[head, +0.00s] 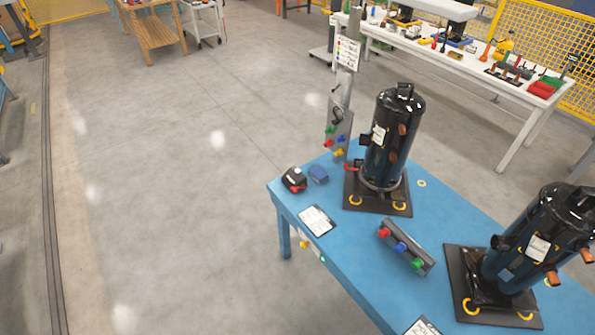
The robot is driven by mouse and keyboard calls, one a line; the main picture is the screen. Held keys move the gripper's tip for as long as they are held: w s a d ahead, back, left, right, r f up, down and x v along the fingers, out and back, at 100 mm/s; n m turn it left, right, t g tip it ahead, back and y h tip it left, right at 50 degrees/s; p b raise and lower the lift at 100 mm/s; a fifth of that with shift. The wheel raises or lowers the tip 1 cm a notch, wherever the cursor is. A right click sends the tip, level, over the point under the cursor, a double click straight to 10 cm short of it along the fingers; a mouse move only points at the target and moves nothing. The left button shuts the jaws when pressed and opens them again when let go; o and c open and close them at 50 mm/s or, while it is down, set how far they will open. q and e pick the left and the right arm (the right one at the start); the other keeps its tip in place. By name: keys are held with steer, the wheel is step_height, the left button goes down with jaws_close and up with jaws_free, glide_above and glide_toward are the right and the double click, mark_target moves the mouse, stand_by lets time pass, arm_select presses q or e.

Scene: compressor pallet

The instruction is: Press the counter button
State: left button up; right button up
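I cannot tell for certain which item is the counter button. A small black device with a red part (294,180) sits at the far left corner of the blue table (345,255). A grey strip with red, blue and green pieces (405,247) lies nearer the middle of the table. Small yellow and green parts (304,244) show along the table's left side, below the top. Neither of my grippers is in view.
Two black compressors, one at the back (391,140) and one at the right (540,240), stand on dark pads on the table. A white sheet (316,220) lies by the left edge. A post with a sign (347,52) stands behind. The floor at left is clear.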

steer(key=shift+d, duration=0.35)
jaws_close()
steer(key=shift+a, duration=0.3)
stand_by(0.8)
